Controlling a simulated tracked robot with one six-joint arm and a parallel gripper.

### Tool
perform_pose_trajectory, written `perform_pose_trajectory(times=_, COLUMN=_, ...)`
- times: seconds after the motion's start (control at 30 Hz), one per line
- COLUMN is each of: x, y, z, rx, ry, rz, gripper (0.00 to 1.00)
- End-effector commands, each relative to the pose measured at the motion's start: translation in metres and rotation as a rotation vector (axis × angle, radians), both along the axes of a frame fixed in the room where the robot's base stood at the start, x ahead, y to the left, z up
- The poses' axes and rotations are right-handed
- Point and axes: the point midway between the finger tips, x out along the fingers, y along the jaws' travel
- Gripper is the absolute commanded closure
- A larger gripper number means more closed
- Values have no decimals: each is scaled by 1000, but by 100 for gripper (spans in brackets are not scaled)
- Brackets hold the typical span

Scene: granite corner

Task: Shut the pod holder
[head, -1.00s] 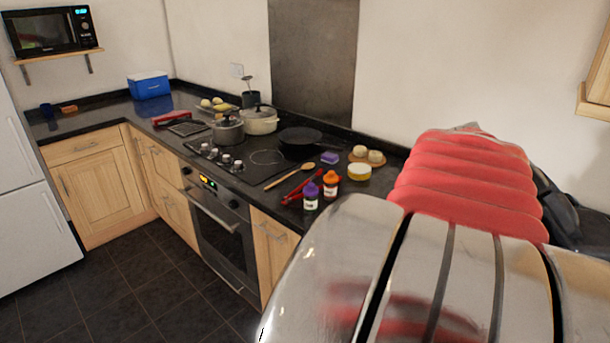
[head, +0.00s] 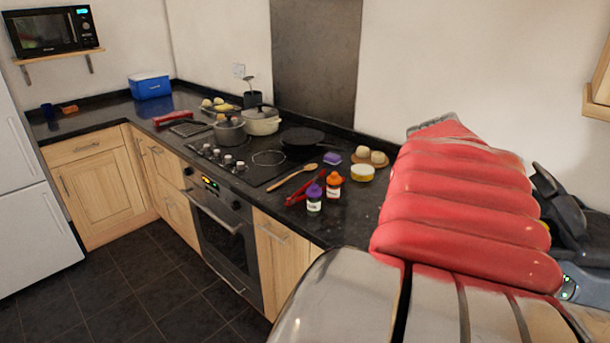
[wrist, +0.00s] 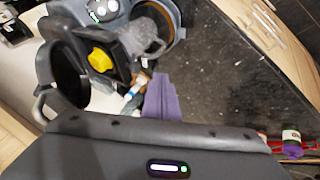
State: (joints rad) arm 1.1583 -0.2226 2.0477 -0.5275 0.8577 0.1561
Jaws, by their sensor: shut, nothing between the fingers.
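The pod machine (head: 560,205) is a dark shape at the right edge of the head view, partly hidden by my red arm. In the wrist view, its dark body (wrist: 110,72) fills the upper left, with a yellow piece (wrist: 101,59) in a black surround. A black ring-shaped part (wrist: 64,78) stands out to the left; I cannot tell for sure which part is the pod holder. My gripper (head: 582,282) is shut and empty, close to the machine. Its fingertips are not clear, and I cannot tell whether they touch it.
The purple-lidded jar (head: 314,198), orange-lidded jar (head: 333,186) and red tongs (head: 306,188) stand or lie on the dark counter. The pots and pan (head: 303,137) are farther off. Bare counter (wrist: 225,75) shows beside the machine.

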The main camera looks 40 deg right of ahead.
Motion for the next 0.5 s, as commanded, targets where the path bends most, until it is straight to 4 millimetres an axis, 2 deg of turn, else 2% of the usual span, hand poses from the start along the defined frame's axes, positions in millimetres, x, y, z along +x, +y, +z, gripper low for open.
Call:
perform_pose_trajectory(times=0.3, x=10, y=33, z=45, rx=-1, ry=-2, rz=4, gripper=100)
perform_pose_trajectory(times=0.5, x=14, y=45, z=61, rx=1, ry=-1, rz=3, gripper=100)
